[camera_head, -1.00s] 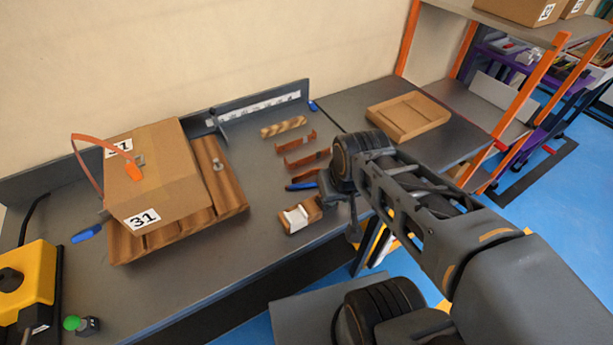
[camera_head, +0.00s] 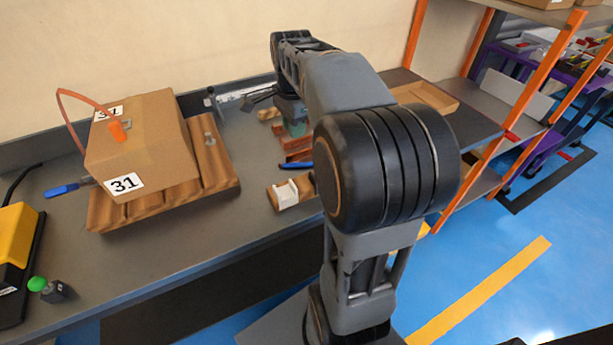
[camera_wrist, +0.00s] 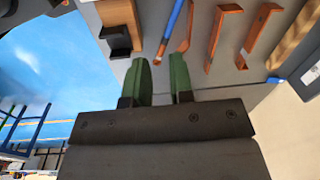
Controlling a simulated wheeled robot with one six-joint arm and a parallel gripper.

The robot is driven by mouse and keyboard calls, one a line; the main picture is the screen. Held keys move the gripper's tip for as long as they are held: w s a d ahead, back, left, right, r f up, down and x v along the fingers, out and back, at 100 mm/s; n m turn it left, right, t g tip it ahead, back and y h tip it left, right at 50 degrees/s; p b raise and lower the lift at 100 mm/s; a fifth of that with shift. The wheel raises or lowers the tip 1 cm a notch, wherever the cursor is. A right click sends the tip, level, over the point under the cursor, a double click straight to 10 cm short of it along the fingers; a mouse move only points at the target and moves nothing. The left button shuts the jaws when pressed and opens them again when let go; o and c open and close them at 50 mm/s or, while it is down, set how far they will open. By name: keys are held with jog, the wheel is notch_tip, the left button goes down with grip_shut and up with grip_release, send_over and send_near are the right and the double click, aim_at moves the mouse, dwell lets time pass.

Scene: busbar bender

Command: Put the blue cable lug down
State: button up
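My gripper (camera_wrist: 160,62) shows two green fingers standing apart, with grey table in the gap and nothing clearly held. In the head view, my gripper (camera_head: 295,128) is over the back part of the bench, above the copper pieces. A thin blue piece with a copper-coloured end (camera_wrist: 169,32) lies on the bench just beyond the fingertips in the wrist view. It also shows in the head view (camera_head: 299,166), partly hidden by my arm.
Copper bars (camera_wrist: 224,35) lie beside the blue piece. A small holder with a white insert (camera_head: 286,195) stands at the bench's front edge. A box marked 31 (camera_head: 143,150) sits on a brown slatted tray (camera_head: 215,170) at left. A cardboard tray (camera_head: 432,95) is at right.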

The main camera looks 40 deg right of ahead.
jog(key=w+d+f+m+b, duration=0.2)
jog(key=d+f+m, duration=0.1)
jog(key=d+m, duration=0.2)
jog(key=b, duration=0.2)
send_over(306, 162)
jog(key=shift+g, duration=0.4)
notch_tip(306, 162, down, 7)
jog(key=shift+r, duration=0.1)
jog(key=shift+s+f+b, duration=0.1)
jog(key=shift+f+b, duration=0.5)
jog(key=shift+f, duration=2.35)
grip_shut()
